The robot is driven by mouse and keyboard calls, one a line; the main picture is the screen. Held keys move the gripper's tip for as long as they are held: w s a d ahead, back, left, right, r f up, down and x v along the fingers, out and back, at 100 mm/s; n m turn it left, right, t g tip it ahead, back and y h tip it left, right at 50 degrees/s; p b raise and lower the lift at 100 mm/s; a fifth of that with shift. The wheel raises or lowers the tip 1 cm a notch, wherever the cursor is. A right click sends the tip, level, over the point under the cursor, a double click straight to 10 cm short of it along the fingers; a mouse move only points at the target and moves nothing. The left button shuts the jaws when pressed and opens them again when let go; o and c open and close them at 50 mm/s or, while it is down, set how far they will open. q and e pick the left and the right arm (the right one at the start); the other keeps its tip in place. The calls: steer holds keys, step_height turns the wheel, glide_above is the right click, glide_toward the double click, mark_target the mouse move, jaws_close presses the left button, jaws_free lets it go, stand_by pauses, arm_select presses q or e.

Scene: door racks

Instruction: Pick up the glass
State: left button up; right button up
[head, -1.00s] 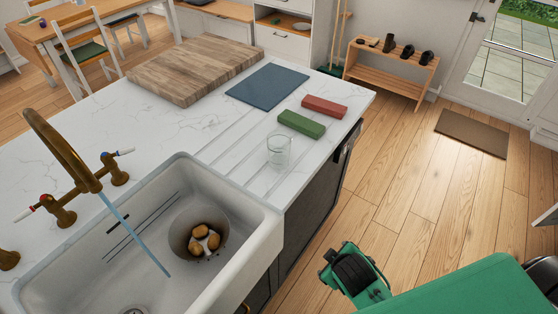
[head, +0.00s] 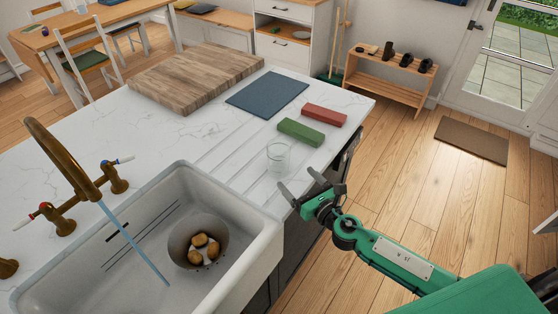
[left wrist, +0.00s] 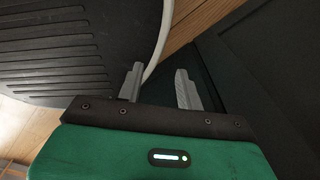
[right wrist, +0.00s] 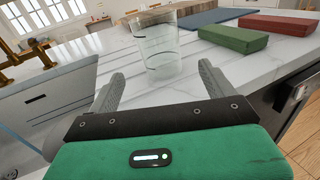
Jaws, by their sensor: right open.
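The clear glass (head: 278,157) stands upright on the white counter (head: 219,138), on the grooved part right of the sink. My right gripper (head: 305,193) is open at the counter's front edge, just short of the glass and apart from it. In the right wrist view the glass (right wrist: 156,46) stands beyond and between the two open fingers (right wrist: 160,88). My left gripper (left wrist: 157,85) is not in the head view. In the left wrist view its fingers are apart with nothing between them, near dark panels and a wooden floor.
A green block (head: 300,132) and a red block (head: 324,115) lie behind the glass. A blue mat (head: 267,93) and a wooden board (head: 196,77) lie farther back.

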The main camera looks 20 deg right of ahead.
mark_target(285, 165)
steer(key=p+x, duration=0.1)
steer(key=x, duration=0.6)
steer(key=shift+w+a+r, duration=0.1)
steer(key=shift+w+r, duration=0.15)
steer(key=x, duration=0.1)
steer(key=p+x, duration=0.1)
steer(key=x, duration=0.1)
steer(key=shift+w+a+r, duration=0.1)
steer(key=shift+w+r, duration=0.1)
steer(key=shift+w, duration=0.05)
steer(key=shift+w+a+f, duration=0.1)
steer(key=shift+w+a, duration=0.1)
steer(key=shift+w, duration=0.3)
steer(key=c, duration=1.2)
steer(key=shift+p, duration=0.3)
